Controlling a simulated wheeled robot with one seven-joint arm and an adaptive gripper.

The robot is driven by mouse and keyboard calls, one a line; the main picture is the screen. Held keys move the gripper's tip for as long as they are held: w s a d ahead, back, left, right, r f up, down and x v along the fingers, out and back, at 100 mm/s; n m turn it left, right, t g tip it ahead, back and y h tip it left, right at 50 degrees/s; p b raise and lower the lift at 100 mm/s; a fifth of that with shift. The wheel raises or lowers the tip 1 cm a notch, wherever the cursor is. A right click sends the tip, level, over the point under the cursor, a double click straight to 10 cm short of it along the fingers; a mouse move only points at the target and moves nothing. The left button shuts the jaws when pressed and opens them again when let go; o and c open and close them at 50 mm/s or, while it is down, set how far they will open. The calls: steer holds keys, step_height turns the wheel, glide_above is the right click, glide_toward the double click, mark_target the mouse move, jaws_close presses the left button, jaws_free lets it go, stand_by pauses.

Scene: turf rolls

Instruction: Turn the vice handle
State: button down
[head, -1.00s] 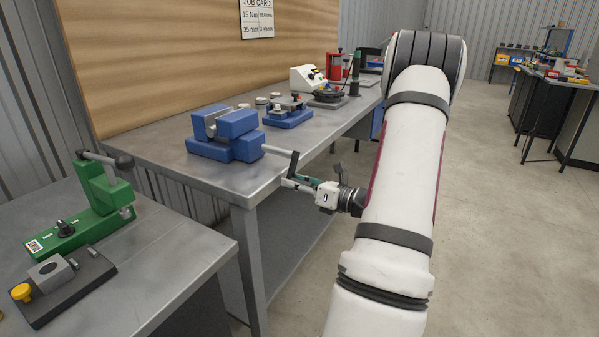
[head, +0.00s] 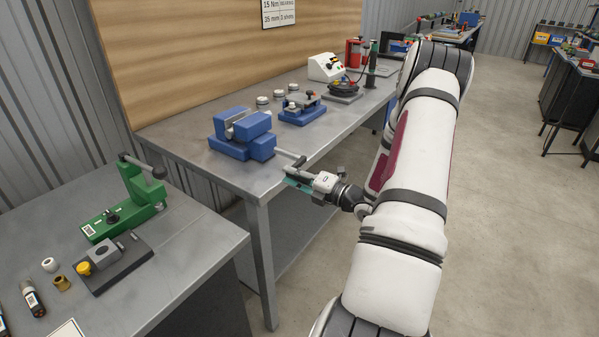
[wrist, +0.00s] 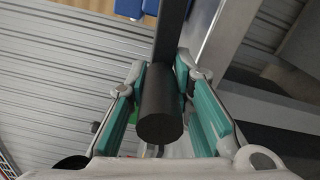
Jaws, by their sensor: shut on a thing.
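The blue vice (head: 228,147) stands on the near end of the grey metal workbench. Its grey shaft (head: 286,154) points right, past the bench's front edge, to a dark crank handle (head: 299,162). My gripper (head: 297,182) is at the handle's outer end, just off the bench edge. In the wrist view the dark round handle grip (wrist: 160,115) lies between the teal fingers of my gripper (wrist: 163,95), which are shut on it. A little of the vice's blue body (wrist: 130,8) shows at the top there. The finger contacts are partly hidden.
The workbench (head: 190,135) also holds a small blue fixture (head: 301,110) and a white device (head: 325,67) farther back. A second bench (head: 195,250) at the left carries a green press (head: 135,205). Open floor (head: 500,200) lies to the right.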

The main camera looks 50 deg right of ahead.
mark_target(296, 165)
step_height(296, 165, up, 3)
steer(key=m+p, duration=0.2)
steer(key=m, duration=0.1)
steer(key=shift+f+p, duration=0.1)
steer(key=shift+p, duration=0.25)
steer(key=shift+w+d+r+m+p, duration=0.1)
steer(key=shift+d+r+m+p, duration=0.15)
steer(key=shift+r+m+p, duration=0.4)
steer(key=shift+f+m, duration=0.15)
steer(key=shift+m, duration=0.2)
steer(key=c, duration=1.4)
jaws_free()
steer(key=shift+d, duration=0.1)
steer(key=shift+f, duration=0.1)
steer(key=shift+f, duration=0.1)
steer(key=shift+s, duration=0.4)
steer(key=s, duration=1.1)
steer(key=shift+s+d, duration=0.15)
steer(key=shift+d, duration=0.25)
